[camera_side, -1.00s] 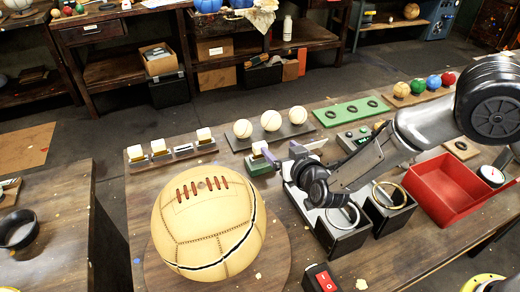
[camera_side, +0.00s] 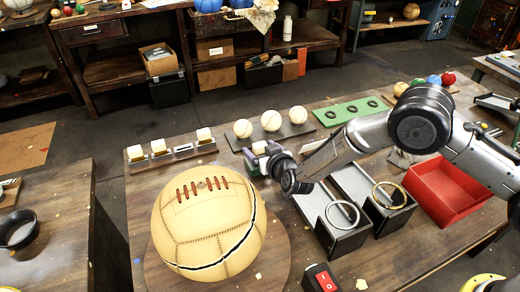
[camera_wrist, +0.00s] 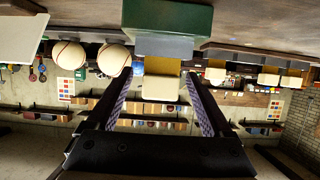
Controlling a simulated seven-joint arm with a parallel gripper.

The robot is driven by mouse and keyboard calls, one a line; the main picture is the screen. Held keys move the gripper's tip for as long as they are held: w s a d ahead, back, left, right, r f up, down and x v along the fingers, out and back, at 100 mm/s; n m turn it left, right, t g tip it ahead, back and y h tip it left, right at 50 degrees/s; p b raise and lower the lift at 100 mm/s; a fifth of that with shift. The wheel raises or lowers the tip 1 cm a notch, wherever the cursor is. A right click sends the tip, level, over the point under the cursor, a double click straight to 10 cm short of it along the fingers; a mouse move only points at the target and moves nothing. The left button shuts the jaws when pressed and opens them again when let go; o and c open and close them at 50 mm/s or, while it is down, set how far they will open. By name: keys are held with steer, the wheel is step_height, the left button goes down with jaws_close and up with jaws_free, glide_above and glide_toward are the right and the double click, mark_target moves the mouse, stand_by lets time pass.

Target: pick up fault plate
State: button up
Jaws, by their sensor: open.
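A small cream piece, seemingly the fault plate (camera_side: 259,147), stands on a low green stand near the middle of the table. In the wrist view, the cream piece (camera_wrist: 160,87) shows below a grey holder and the dark green block, in an upside-down picture. My gripper (camera_side: 257,161) is at the stand, its purple-padded fingers partly hiding it. In the wrist view, my gripper's open fingers (camera_wrist: 158,82) lie on either side of the cream piece, with a gap at each side. No label is readable on it.
A rack (camera_side: 172,156) holds similar cream pieces to the left. Three pale balls (camera_side: 271,120) sit on a dark tray behind. A large stitched ball (camera_side: 208,222) stands in front. Two dark bins with rings (camera_side: 343,214) and a red tray (camera_side: 446,190) are at right.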

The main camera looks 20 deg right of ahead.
mark_target(256, 145)
steer(key=shift+x, duration=1.75)
steer(key=shift+r, duration=0.1)
steer(key=c, duration=1.3)
